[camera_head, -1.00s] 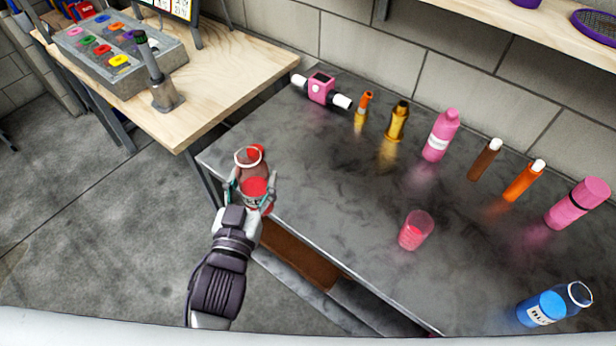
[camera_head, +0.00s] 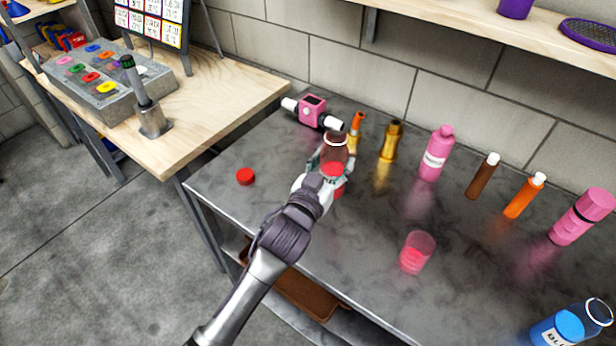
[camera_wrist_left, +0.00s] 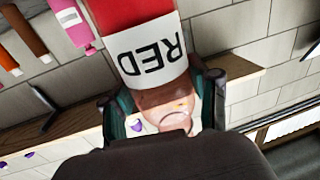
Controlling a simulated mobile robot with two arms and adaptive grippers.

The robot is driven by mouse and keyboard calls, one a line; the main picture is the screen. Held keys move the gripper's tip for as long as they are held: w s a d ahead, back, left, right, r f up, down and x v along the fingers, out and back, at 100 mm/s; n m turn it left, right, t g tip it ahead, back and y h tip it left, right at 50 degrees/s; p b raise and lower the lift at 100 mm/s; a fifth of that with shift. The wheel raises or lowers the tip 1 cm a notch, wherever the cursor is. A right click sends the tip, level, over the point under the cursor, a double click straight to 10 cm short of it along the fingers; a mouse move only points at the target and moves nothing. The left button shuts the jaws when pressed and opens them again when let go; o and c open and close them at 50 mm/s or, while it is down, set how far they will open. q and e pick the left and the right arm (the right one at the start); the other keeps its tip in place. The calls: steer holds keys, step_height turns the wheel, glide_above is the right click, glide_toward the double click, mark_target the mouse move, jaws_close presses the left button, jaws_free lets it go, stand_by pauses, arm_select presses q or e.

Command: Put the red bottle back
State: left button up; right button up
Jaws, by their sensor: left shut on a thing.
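The red bottle (camera_head: 336,146) is a clear bottle with red contents and a white label. It is in my left gripper (camera_head: 334,170), over the back left part of the grey table. The left wrist view shows its label (camera_wrist_left: 152,52) reading RED, upside down, between the two fingers (camera_wrist_left: 165,112). I cannot tell whether its base touches the table. A red cap (camera_head: 245,176) lies on the table to the left of the gripper. A clear cup with red liquid (camera_head: 417,252) stands at the table's middle. My right gripper is not in view.
A pink device with white ends (camera_head: 312,111) lies behind the bottle. An orange bottle (camera_head: 355,131) and a gold bottle (camera_head: 391,141) stand close on its right. A pink bottle (camera_head: 436,153) and others line the back.

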arm_select(q)
steer(key=w+a+f, duration=0.4)
steer(key=a+f, duration=0.1)
steer(key=f, duration=0.3)
steer(key=shift+w+a, duration=0.15)
steer(key=shift+f, duration=0.15)
steer(key=o, duration=1.4)
